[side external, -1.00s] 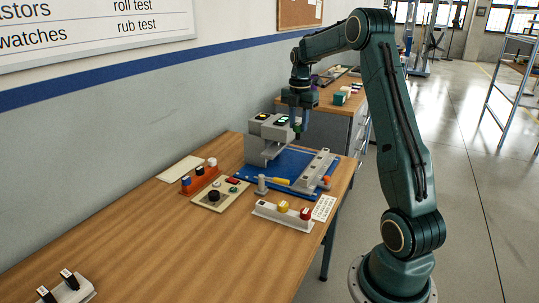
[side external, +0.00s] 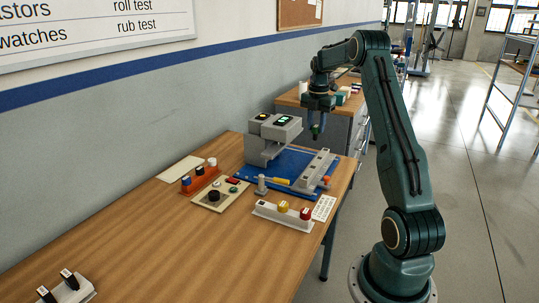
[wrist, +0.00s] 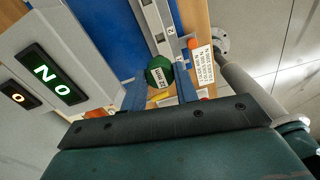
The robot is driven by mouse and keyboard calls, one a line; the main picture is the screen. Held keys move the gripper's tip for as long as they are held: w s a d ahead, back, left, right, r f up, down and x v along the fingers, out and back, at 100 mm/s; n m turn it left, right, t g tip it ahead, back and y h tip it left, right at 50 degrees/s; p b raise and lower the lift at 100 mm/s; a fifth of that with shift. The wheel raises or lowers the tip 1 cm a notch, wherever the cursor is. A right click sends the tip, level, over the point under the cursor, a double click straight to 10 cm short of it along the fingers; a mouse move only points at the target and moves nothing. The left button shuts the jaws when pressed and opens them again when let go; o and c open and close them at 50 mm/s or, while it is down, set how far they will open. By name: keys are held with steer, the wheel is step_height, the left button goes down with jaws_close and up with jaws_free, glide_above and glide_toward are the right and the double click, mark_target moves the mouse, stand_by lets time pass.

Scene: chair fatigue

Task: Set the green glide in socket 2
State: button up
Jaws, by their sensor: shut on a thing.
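My gripper (side external: 316,128) is shut on the green glide (wrist: 160,72), which sits between the two blue fingertips in the wrist view. In the side view it hangs in the air above the far right end of the blue base plate (side external: 290,160), and the glide is too small to make out clearly. The grey socket rail (side external: 317,173) lies along the right of the plate. In the wrist view the rail (wrist: 152,22) runs just beyond the glide, with a small label 2 (wrist: 170,30) on its side. The glide is apart from the rail.
A grey machine (side external: 272,140) with two lit displays stands left of the plate. A printed card (side external: 324,208) lies at the right edge.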

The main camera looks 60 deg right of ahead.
mark_target(316, 126)
steer(key=shift+f, duration=0.1)
steer(key=shift+f, duration=1.45)
steer(key=shift+f, duration=0.2)
steer(key=shift+f, duration=2.65)
steer(key=shift+f, duration=2.1)
steer(key=o, duration=1)
steer(key=shift+r, duration=0.1)
step_height(316, 126, up, 14)
steer(key=shift+f, duration=0.2)
